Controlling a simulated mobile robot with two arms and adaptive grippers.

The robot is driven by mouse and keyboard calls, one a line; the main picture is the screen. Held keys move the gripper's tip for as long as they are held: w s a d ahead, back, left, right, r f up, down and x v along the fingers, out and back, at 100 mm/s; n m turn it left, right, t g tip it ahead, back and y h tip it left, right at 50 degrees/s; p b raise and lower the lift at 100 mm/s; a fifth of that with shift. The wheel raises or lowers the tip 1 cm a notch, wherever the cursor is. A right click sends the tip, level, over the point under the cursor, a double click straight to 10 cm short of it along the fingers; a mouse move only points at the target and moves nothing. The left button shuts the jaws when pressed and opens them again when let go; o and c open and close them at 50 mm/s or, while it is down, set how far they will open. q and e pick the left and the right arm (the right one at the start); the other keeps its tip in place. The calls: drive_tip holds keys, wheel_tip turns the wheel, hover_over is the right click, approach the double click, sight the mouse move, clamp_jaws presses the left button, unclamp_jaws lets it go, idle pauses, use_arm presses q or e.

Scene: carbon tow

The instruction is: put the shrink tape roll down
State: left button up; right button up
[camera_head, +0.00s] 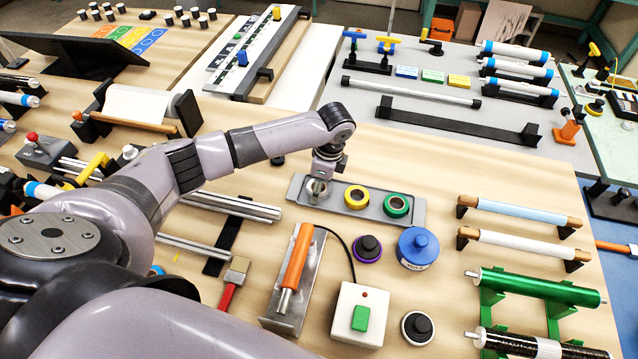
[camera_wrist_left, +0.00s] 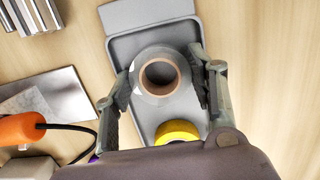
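The shrink tape roll (camera_wrist_left: 148,91), a pale grey ring with a brown core, is between the fingers of my left gripper (camera_wrist_left: 160,84), which appear closed on its two sides. In the head view the roll (camera_head: 317,189) shows at the left end of a grey tray (camera_head: 333,208), under my left gripper (camera_head: 322,176), which points down. I cannot tell whether the roll touches the tray floor. A yellow roll (camera_head: 357,197) and a green roll (camera_head: 396,205) lie in the tray to its right. My right gripper is not in view.
In front of the tray are a dark knob on a purple base (camera_head: 367,248), a blue round container (camera_head: 418,247) and an orange-handled tool on a metal plate (camera_head: 297,257). Metal bars (camera_head: 232,207) lie to the left. The wood behind the tray is clear.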

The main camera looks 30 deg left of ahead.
sight(326, 189)
use_arm(q)
drive_tip(key=o, duration=0.3)
drive_tip(key=shift+o, duration=0.2)
drive_tip(key=shift+r, duration=0.2)
wheel_tip(326, 189, up, 12)
drive_tip(key=d+b, duration=0.1)
drive_tip(key=shift+w+d+b, duration=0.25)
drive_tip(key=shift+d+b, duration=0.05)
drive_tip(key=shift+d, duration=0.05)
drive_tip(key=shift+s+f, duration=0.1)
drive_tip(key=shift+f, duration=0.05)
